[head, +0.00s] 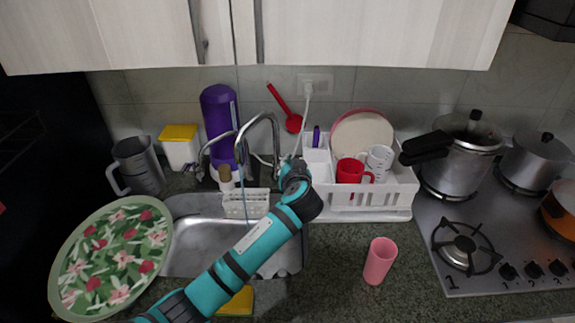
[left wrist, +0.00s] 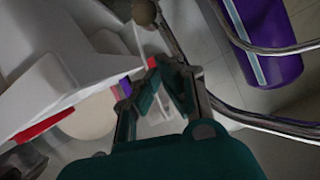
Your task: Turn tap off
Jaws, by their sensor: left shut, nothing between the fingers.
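The chrome tap (head: 262,119) stands behind the sink with its curved spout over the basin. A thin bluish line like running water drops from the spout. My left gripper (head: 290,168) is just right of the tap, between it and the dish rack; its tips are partly hidden by my wrist. In the left wrist view my left gripper (left wrist: 158,68) is shut with nothing held. Chrome tubes of the tap (left wrist: 265,122) run at the right, and a thin metal rod with a round brownish knob (left wrist: 145,12) is near the fingertips. I cannot tell whether they touch.
A white dish rack (head: 375,200) with cups and a plate stands close right of my gripper. A purple bottle (head: 218,115) is behind the tap. A pink cup (head: 380,260) is on the counter. A floral plate (head: 112,258) covers the sink's (head: 190,262) left side.

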